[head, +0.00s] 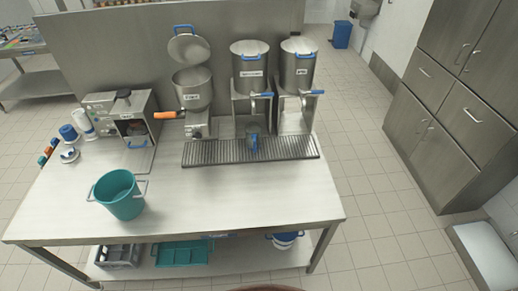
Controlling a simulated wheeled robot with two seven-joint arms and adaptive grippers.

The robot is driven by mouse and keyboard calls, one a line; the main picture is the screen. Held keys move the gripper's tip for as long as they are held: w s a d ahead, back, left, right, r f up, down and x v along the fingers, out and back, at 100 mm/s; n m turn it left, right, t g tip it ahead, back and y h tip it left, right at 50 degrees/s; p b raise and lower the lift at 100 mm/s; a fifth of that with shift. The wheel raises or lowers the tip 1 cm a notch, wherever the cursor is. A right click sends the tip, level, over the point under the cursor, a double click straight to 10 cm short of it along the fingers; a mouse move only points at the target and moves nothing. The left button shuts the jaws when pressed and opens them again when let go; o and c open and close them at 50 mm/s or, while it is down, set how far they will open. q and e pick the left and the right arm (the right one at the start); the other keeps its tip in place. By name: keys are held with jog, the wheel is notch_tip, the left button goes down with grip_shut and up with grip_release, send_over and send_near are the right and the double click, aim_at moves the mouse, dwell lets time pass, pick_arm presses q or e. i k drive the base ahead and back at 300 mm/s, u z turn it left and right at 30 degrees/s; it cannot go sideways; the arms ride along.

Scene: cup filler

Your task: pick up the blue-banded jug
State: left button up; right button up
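A small grey jug (252,139) with blue on its front stands on the dark slatted drip grate (215,153), below the middle metal tank. It looks upright, but it is too small to tell whether the blue is a band or a handle. A white round vessel (286,240) with a blue band stands on the lower shelf, partly hidden by the tabletop edge. Neither of my grippers is in view, and nothing is touching either vessel.
A teal pot (120,196) stands at the table's front left. Several metal tanks, one with its lid raised (189,48), line the back. A boxy machine (122,118) stands at the left. The table's front right (270,195) is clear. A teal tray (182,253) lies below.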

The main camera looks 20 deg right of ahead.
aim_at(254, 131)
jog(key=u, duration=0.9)
jog(key=i, duration=0.8)
jog(key=z, duration=0.15)
